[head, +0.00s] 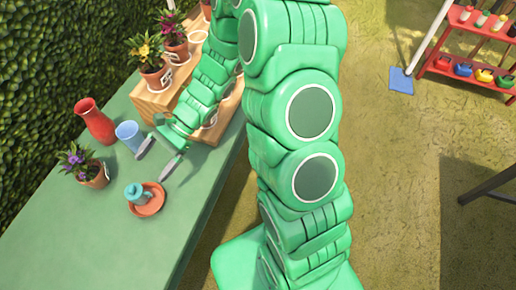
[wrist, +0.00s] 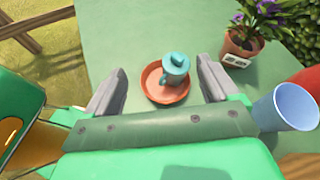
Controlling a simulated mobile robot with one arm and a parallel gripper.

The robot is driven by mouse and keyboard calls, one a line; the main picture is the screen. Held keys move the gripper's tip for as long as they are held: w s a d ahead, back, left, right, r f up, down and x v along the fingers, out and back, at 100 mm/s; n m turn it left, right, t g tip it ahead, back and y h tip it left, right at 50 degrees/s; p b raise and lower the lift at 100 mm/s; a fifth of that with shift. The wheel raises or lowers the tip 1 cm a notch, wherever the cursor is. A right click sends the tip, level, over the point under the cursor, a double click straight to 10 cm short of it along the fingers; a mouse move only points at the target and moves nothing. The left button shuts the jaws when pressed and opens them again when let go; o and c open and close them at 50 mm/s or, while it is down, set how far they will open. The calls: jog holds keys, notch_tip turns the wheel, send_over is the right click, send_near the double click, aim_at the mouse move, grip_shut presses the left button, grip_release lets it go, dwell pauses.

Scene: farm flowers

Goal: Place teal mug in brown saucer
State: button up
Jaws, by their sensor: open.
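The teal mug (head: 135,192) stands upright in the brown saucer (head: 153,206) on the green table. The wrist view also shows the teal mug (wrist: 175,70) within the rim of the brown saucer (wrist: 153,91). My gripper (head: 158,160) is open and empty, just behind the saucer in the head view. In the wrist view the mug and saucer lie beyond and between the spread fingers of my gripper (wrist: 160,88). The fingers appear apart from the mug.
A blue cup (head: 129,134) and a red vase (head: 95,121) stand close to my gripper. A potted purple flower (head: 88,168) is left of the saucer. A wooden stepped stand (head: 158,98) holds potted flowers at the back. The table's front area (head: 90,250) is clear.

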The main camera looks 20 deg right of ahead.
jog(key=s+d+r+n+t+h, duration=0.1)
jog(key=s+d+r+n+h, duration=0.4)
jog(key=s+d+r, duration=0.4)
jog(key=s+d+r+n+t+h, duration=0.1)
jog(key=s+d+r+n+h, duration=0.5)
jog(key=s+d+r, duration=0.4)
jog(key=s+d+h, duration=0.1)
jog(key=d, duration=0.3)
jog(key=shift+s+d+n+t, duration=0.2)
jog(key=shift+d+n+t, duration=0.1)
jog(key=shift+t, duration=0.1)
